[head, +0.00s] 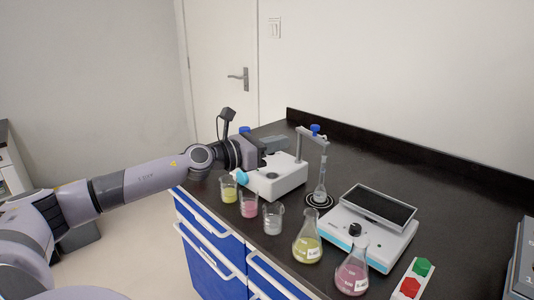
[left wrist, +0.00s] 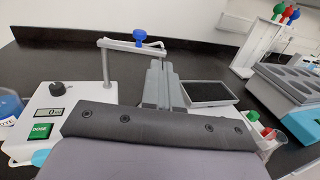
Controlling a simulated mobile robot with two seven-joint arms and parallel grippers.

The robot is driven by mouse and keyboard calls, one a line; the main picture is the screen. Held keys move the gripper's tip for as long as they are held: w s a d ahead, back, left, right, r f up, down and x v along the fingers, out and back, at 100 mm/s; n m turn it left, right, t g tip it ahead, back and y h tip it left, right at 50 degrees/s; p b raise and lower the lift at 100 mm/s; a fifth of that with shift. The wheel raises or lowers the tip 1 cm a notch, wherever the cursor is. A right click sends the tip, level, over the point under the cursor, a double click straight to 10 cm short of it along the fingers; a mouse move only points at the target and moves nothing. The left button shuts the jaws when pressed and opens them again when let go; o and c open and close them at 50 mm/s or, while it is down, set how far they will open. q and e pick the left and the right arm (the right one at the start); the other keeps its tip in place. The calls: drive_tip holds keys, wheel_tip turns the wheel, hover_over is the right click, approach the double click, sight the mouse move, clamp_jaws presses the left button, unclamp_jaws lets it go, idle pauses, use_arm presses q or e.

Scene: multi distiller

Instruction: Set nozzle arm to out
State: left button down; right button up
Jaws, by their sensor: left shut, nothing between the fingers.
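The white dosing device (head: 278,180) stands on the black bench, and its panel with a green DOSE button shows in the left wrist view (left wrist: 52,104). Its grey nozzle arm (head: 310,136) runs from an upright post and carries a blue knob (head: 315,129). In the left wrist view the nozzle arm (left wrist: 118,45) and blue knob (left wrist: 140,37) are beyond my fingertips. My left gripper (head: 284,144) is shut and empty, above the device beside the post. I cannot tell if it touches the arm.
Beakers of yellow (head: 229,190), pink (head: 249,205) and clear liquid (head: 273,218) stand along the front edge. Yellow (head: 307,247) and pink (head: 352,276) conical flasks stand nearer. A balance-like unit (head: 370,236) is right of the small flask. The back right bench is clear.

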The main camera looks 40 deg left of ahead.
use_arm(q)
drive_tip(key=shift+s+b, duration=1.4)
drive_tip(key=shift+s, duration=0.3)
drive_tip(key=shift+s+a, duration=0.1)
